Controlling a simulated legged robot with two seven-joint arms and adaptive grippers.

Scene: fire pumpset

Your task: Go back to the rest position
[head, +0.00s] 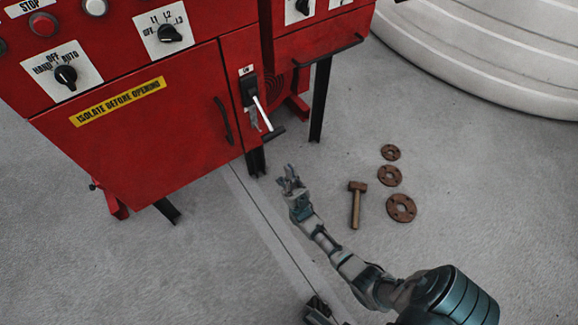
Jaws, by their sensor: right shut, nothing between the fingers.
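My right gripper (290,180) is shut and empty. It is at the end of my right arm, which comes in from the lower right. In the picture it lies over the grey floor, below and right of the red control cabinet (150,140). A small dark part at the bottom edge may be my left gripper, but I cannot tell.
A hammer (356,205) and rusty flanges (401,208) lie on the floor right of my gripper. Black cabinet legs (320,100) stand nearby. A large white ribbed tank (490,45) is at the upper right. The floor (480,190) at right is clear.

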